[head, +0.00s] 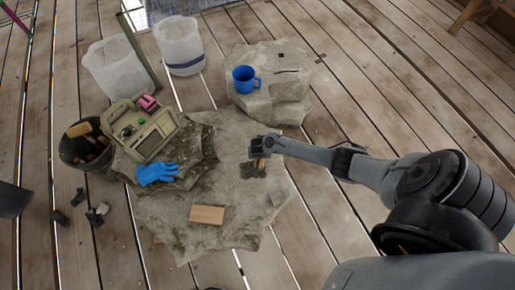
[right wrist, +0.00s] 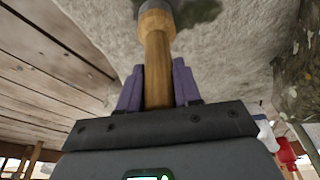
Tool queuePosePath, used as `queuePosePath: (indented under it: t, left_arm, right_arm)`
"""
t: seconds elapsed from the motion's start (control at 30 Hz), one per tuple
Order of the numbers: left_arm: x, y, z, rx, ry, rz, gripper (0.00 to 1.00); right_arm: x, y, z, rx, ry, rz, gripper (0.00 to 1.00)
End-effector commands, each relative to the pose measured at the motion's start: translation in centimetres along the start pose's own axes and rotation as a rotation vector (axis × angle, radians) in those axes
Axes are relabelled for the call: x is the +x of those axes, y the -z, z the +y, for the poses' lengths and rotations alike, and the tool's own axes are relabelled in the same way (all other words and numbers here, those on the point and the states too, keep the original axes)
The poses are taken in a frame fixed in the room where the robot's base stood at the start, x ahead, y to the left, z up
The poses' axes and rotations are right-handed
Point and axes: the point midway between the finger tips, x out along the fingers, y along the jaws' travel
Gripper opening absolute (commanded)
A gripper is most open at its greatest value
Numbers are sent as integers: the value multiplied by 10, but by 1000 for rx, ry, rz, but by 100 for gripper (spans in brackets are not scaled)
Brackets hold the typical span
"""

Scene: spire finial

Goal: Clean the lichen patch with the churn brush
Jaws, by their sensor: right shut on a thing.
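My right gripper (head: 258,152) reaches in from the right over the large pale stone slab. In the right wrist view its purple fingers (right wrist: 158,88) are shut on the wooden handle of the churn brush (right wrist: 156,62). The brush's far end runs out of the top of that view, so its bristles are hidden there. In the head view a bit of the brown handle shows just below the fingers. The dark lichen patch (head: 251,172) lies on the slab right beneath the gripper; a dark green patch also shows beside the brush in the wrist view (right wrist: 200,12). I cannot tell whether they touch. My left gripper is out of view.
On the slab (head: 165,215) lies a wooden block (head: 207,214). A blue glove (head: 157,173) and a green case (head: 146,130) sit on the raised stone at left. A blue mug (head: 244,79) stands on the rear stone. A dark bucket (head: 72,158) holds tools.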

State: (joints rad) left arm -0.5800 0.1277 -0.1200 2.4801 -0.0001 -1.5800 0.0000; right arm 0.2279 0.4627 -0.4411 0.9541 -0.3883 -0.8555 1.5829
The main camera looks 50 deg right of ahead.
Motion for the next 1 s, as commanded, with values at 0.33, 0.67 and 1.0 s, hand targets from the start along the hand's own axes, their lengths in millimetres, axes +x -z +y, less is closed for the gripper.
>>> queuePosePath:
  t: [0.33, 0.67, 1.0]
  left_arm:
    - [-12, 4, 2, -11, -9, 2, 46]
    - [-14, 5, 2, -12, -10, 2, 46]
    - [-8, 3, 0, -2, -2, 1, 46]
  right_arm:
    - [-1, 2, 18, 1, -2, 0, 0]
    - [1, 4, 25, 0, 1, 1, 0]
    - [5, 16, 24, 2, 1, 1, 0]
